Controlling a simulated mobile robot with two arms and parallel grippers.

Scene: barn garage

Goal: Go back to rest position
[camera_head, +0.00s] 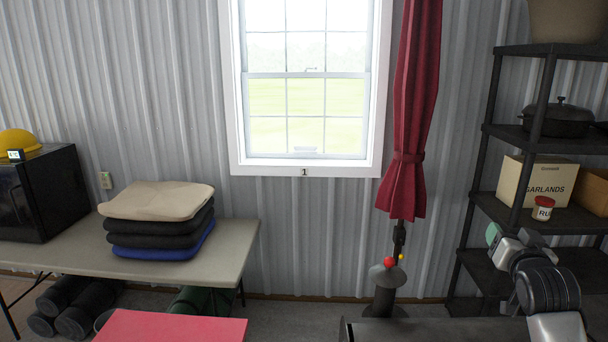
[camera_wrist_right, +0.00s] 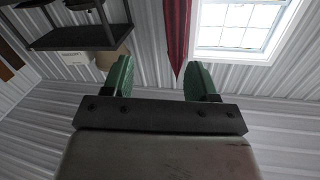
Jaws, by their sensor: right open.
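My right arm comes in at the lower right of the head view, in front of the shelf. Its gripper (camera_head: 494,236) points up and away, with a green finger pad just showing. In the right wrist view the two green fingers of this gripper (camera_wrist_right: 160,80) stand wide apart with nothing between them. My left gripper is in neither view.
A black shelf (camera_head: 479,190) at the right holds a garlands box (camera_head: 535,183), a small jar (camera_head: 543,208) and a black pot (camera_head: 556,120). A table (camera_head: 231,240) at the left bears folded cushions (camera_head: 158,213). A red surface (camera_head: 170,327) lies in front.

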